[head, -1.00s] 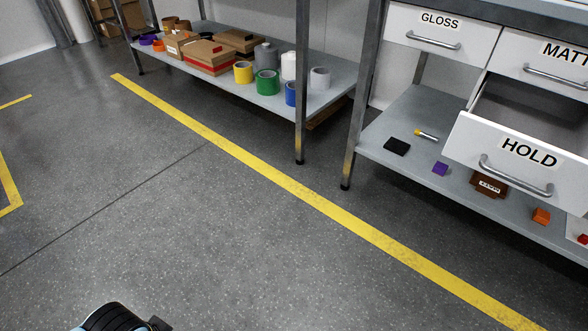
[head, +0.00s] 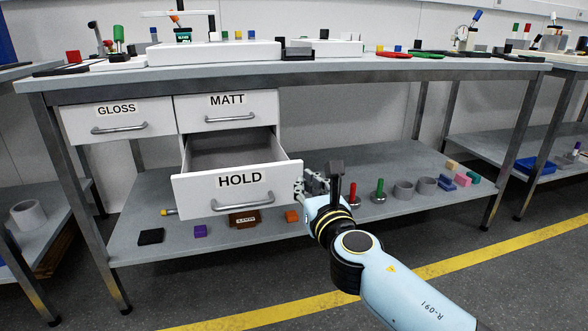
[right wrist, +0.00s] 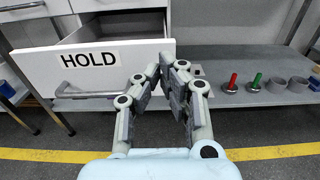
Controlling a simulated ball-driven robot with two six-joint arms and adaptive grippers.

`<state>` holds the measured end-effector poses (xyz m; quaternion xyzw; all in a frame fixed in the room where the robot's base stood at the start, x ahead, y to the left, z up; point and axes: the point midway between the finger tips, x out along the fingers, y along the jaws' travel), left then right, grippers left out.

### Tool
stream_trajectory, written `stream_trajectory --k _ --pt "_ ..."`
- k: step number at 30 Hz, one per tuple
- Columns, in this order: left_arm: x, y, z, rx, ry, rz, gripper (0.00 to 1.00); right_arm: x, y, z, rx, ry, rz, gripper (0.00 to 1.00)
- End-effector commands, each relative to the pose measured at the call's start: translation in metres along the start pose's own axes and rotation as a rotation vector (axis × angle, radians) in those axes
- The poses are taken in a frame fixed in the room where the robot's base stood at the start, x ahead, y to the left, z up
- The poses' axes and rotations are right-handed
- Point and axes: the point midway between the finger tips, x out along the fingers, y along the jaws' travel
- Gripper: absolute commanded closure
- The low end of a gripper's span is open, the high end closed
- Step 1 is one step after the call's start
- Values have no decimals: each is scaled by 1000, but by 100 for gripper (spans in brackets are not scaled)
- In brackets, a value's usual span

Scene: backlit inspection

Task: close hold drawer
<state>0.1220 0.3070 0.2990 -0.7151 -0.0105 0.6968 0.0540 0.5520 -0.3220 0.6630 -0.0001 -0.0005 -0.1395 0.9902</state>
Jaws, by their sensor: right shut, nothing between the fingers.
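The HOLD drawer (head: 195,200) is a white drawer pulled out below the GLOSS drawer (head: 78,126) and the MATT drawer (head: 187,115), which are both shut. Its inside looks empty where it shows. A grey bar handle (head: 242,203) runs across its front. In the right wrist view, the HOLD drawer (right wrist: 135,70) fills the upper left. My right gripper (head: 306,184) is at the right end of the drawer front, close to it; I cannot tell whether they touch. In the right wrist view, the right gripper (right wrist: 170,72) has its fingers together and holds nothing. My left gripper is not in view.
The workbench top (head: 380,66) carries trays, stamps and small tools. Its lower shelf (head: 140,198) holds a black block (head: 150,236), a purple block (head: 200,231), a brown box (head: 243,219), stamps and grey rings. A metal leg (head: 508,150) stands at the right. Floor in front is clear.

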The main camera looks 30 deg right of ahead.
Motion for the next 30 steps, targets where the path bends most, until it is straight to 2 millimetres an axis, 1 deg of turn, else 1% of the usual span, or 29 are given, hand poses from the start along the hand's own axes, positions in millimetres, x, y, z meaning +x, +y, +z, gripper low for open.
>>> stream_trajectory --k 1,6,9,12,15,20,26,30 --pt "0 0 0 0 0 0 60 12 0 1 0 -2 0 100" --pt "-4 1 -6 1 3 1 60 44 0 -1 -1 0 0 100" --pt "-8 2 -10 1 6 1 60 56 0 -2 -1 1 0 100" --pt "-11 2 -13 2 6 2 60 65 0 -2 -1 1 0 100" --pt "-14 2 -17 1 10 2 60 69 0 -1 0 2 0 100" --pt "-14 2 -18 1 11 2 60 70 0 -1 0 1 0 100" --pt "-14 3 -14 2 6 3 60 70 0 -1 0 1 0 100" --pt "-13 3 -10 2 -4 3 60 75 0 -1 0 1 0 100"
